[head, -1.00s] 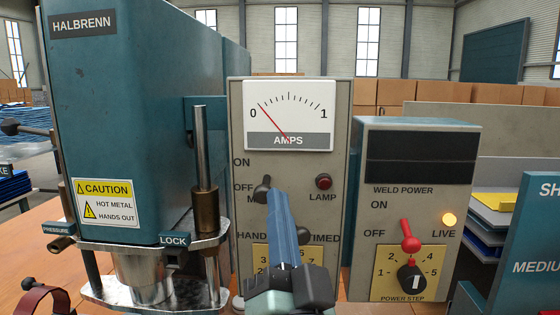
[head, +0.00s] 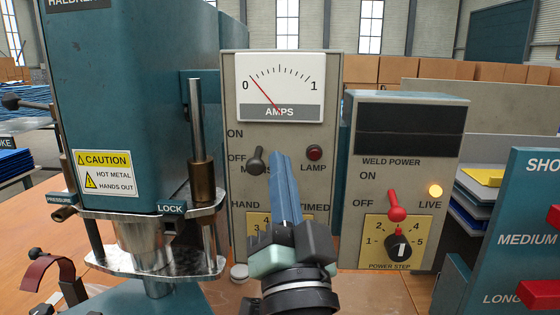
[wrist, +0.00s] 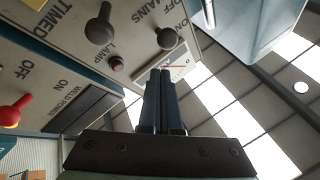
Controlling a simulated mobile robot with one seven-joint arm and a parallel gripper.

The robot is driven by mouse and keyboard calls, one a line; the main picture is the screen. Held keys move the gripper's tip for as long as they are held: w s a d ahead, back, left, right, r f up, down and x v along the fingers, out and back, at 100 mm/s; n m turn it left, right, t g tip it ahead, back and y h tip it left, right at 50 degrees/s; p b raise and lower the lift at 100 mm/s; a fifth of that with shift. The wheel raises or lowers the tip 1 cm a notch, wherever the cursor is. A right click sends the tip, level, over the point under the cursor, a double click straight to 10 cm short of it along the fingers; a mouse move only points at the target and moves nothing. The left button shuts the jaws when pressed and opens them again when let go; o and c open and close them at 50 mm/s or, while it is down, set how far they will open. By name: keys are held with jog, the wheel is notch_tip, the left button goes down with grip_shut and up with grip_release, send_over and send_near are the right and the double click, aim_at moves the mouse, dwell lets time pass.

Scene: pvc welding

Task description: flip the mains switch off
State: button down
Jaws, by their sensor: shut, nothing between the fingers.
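The mains switch (head: 256,161) is a dark knobbed lever on the grey panel (head: 230,100), beside the ON, OFF and MAINS lettering. Its knob appears low in the head view, but I cannot tell its setting surely. It also shows in the wrist view (wrist: 167,38). My gripper (head: 280,156) is shut and empty, its blue fingers pointing up in front of the panel. The fingertips are just right of the switch in the head view, and appear apart from it. In the wrist view the fingertips (wrist: 160,74) show below the switch. My fingers hide part of the MAINS lettering.
The red lamp (head: 314,152) right of the switch looks dull. The amps meter (head: 279,87) is above. A weld power box (head: 412,140) with a red switch (head: 395,205) and lit yellow lamp (head: 435,190) stands right. The teal press (head: 130,110) stands close on the left.

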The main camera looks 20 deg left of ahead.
jog(key=d+r+b+v, duration=0.1)
jog(key=b+v, duration=0.2)
jog(key=v, duration=0.7)
jog(key=shift+s+b, duration=0.35)
jog(key=shift+b, duration=0.05)
jog(key=shift+d+r, duration=0.15)
jog(key=shift+d, duration=0.1)
jog(key=d+r+t+h+p, duration=0.2)
jog(key=d+r+h+p, duration=0.1)
jog(key=r, duration=0.7)
jog(key=s+d+r+n+t+h+p, duration=0.1)
jog(key=d+r+t+h+p, duration=0.1)
jog(key=r+p, duration=0.4)
jog(key=s+d+r+t+h+p, duration=0.1)
jog(key=d+r+h+p, duration=0.3)
jog(key=r, duration=0.9)
jog(key=shift+d+r+n+t+h, duration=0.2)
jog(key=shift+r+n+t+h, duration=0.25)
jog(key=shift+h, duration=0.45)
jog(key=shift+s+f, duration=0.2)
